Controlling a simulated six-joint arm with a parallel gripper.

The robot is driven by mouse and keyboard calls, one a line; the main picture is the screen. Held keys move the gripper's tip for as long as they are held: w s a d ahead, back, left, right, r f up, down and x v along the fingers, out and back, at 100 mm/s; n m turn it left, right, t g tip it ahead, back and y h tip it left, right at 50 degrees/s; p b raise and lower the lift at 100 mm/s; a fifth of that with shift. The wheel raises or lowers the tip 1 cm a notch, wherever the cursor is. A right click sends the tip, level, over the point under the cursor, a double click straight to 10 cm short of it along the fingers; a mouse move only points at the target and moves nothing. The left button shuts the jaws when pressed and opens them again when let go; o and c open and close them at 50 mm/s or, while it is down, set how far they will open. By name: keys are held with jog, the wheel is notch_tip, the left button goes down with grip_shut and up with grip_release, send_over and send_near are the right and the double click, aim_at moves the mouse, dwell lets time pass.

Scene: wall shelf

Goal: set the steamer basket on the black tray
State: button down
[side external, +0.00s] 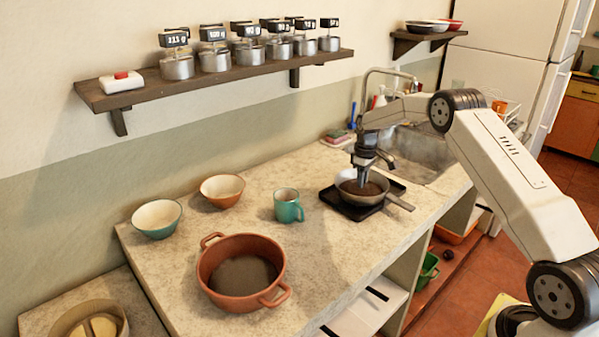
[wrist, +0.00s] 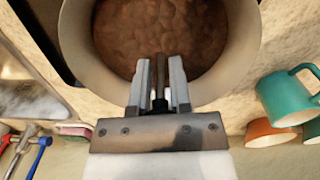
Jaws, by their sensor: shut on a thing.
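A round tan basket (side external: 78,312), likely the steamer basket, stands at the lower left in the side view on a lower surface, cut off by the frame. Pale yellow shapes show inside it. The black tray (side external: 331,200) lies on the counter near the sink. A pan (side external: 364,204) with brown contents and a handle pointing right is at the tray, covering its middle. In the wrist view the pan's pale wall (wrist: 80,55) fills the top. My gripper (side external: 360,182) points down at the pan and is shut on it; the exact contact is hard to see.
A terracotta pot (side external: 214,282), a teal mug (side external: 288,207) and two bowls, one orange (side external: 222,190) and one teal (side external: 157,217), stand left of the tray. The sink (side external: 415,150) lies behind. A wall shelf (side external: 215,75) with canisters hangs above.

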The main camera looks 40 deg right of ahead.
jog(key=c, duration=0.5)
grip_release()
jog(key=shift+f, duration=0.1)
jog(key=shift+c, duration=0.2)
notch_tip(320, 180, up, 12)
jog(key=shift+r, duration=0.2)
dwell(0.6)
